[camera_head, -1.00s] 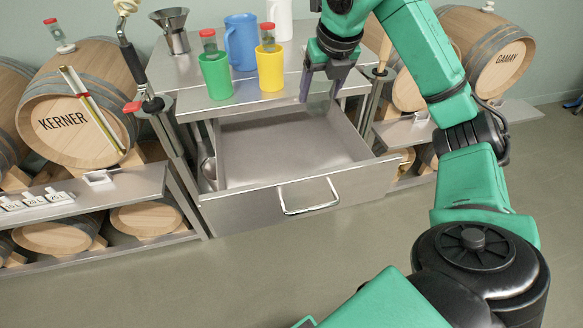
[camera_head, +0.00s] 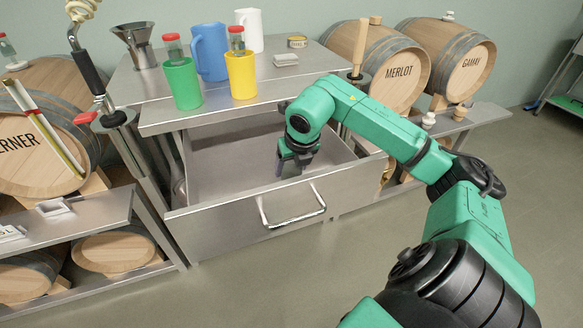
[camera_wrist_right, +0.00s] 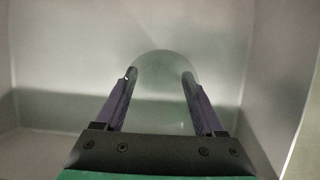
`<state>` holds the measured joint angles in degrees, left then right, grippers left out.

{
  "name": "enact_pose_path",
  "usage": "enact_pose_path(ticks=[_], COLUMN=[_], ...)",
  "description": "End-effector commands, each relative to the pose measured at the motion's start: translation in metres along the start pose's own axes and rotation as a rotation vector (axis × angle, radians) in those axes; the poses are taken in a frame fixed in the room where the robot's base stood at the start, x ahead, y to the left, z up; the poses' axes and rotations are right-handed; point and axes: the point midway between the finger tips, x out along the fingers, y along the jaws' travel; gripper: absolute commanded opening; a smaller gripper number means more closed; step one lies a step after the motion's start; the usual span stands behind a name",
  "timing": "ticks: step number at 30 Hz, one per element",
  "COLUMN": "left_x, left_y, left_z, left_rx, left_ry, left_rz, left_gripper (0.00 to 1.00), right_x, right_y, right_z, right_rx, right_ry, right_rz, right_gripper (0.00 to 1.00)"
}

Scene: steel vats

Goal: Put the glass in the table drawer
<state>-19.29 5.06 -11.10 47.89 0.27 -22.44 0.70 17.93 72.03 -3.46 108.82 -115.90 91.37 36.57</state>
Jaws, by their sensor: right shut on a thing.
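The table drawer (camera_head: 228,222) is pulled open below the steel table top (camera_head: 215,107). My right gripper (camera_head: 292,168) points down inside the drawer opening, right of its middle and near the front panel. In the right wrist view, its two fingers (camera_wrist_right: 160,78) stand on either side of a clear, round-rimmed glass (camera_wrist_right: 160,100), shut on it. The drawer's inner walls surround the glass there. Whether the glass touches the drawer floor I cannot tell. In the head view the glass is not discernible. My left gripper is not in view.
Barrels flank the table. The drawer's left part looks clear.

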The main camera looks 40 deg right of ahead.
Motion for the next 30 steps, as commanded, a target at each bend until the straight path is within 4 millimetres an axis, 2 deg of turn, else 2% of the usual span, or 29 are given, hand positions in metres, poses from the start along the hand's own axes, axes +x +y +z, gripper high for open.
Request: enact_pose_path(ticks=[9,10,12,20,23,26,30], left_x=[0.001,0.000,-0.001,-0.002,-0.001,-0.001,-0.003], left_y=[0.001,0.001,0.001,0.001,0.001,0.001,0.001], left_z=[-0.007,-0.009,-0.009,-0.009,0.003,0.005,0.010], left_rx=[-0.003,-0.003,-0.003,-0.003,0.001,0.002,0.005], left_ry=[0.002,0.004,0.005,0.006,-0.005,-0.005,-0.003], left_rz=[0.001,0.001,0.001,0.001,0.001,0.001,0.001], left_gripper=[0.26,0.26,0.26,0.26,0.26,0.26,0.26], right_x=[0.003,0.003,0.003,0.001,-0.007,-0.030,-0.073], right_y=[0.000,0.000,0.000,0.000,0.000,-0.001,-0.001], right_z=[-0.001,-0.001,-0.001,-0.001,0.001,0.002,0.002], right_rx=[0.000,0.000,0.000,0.000,0.000,-0.001,-0.001], right_ry=[0.000,0.001,0.001,0.001,-0.001,-0.004,-0.005], right_rz=[0.000,0.000,0.000,0.000,-0.001,-0.003,-0.003], right_gripper=[0.01,0.79,1.00,1.00,1.00,1.00,1.00])
